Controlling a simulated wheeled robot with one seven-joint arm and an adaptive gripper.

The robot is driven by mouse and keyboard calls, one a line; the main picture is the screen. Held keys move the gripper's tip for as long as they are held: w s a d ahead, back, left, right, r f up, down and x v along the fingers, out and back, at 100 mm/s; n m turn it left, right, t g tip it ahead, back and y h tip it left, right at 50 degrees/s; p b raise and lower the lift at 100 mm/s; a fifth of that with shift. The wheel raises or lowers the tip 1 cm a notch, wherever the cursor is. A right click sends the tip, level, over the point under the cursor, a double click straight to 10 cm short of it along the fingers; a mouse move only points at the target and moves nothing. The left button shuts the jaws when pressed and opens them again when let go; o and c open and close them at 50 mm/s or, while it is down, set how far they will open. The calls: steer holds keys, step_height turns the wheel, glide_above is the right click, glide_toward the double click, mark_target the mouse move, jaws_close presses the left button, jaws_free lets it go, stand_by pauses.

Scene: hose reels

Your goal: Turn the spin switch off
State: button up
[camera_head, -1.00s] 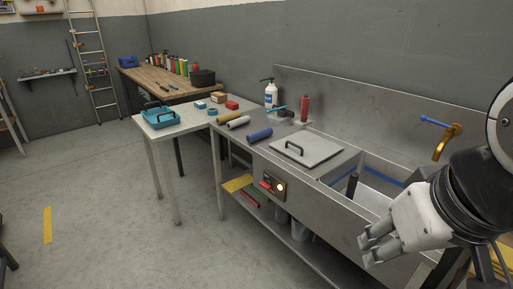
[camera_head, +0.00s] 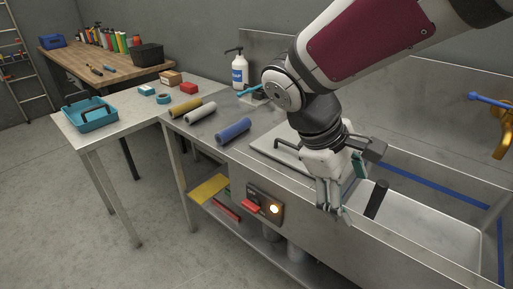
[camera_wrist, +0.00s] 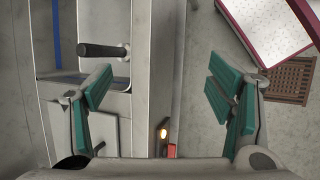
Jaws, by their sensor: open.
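The switch panel (camera_head: 265,203) is on the front face of the steel sink bench. It carries a red switch (camera_head: 251,207) at its left and a lit orange lamp (camera_head: 274,209) at its right. In the wrist view the lamp (camera_wrist: 163,133) glows near the bottom middle, with part of the red switch (camera_wrist: 171,151) below it; the rest of the panel is hidden. My gripper (camera_head: 334,208) points down above the bench's front edge, to the right of the panel and apart from it. Its green-padded fingers (camera_wrist: 166,92) are spread wide, with nothing between them.
A lid with a handle (camera_head: 285,146) lies on the bench, partly behind my arm. Rolls, including a blue one (camera_head: 233,131), lie to the left.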

steer(key=w+a+f+n+t+h+b, duration=0.1)
steer(key=w+a+f+n+h+b, duration=0.35)
steer(key=w+a+f, duration=0.35)
steer(key=n+t+b, duration=0.8)
steer(key=n+t, duration=0.5)
steer(key=n, duration=0.1)
glide_toward(248, 207)
steer(key=shift+h, duration=0.35)
steer(key=x, duration=0.3)
steer(key=b+x, duration=0.1)
steer(key=x, duration=0.2)
steer(key=b+x, duration=0.1)
steer(key=x, duration=0.2)
steer(key=shift+w+f, duration=0.3)
steer(key=shift+w, duration=0.15)
steer(key=shift+c, duration=0.6)
steer(key=c, duration=1)
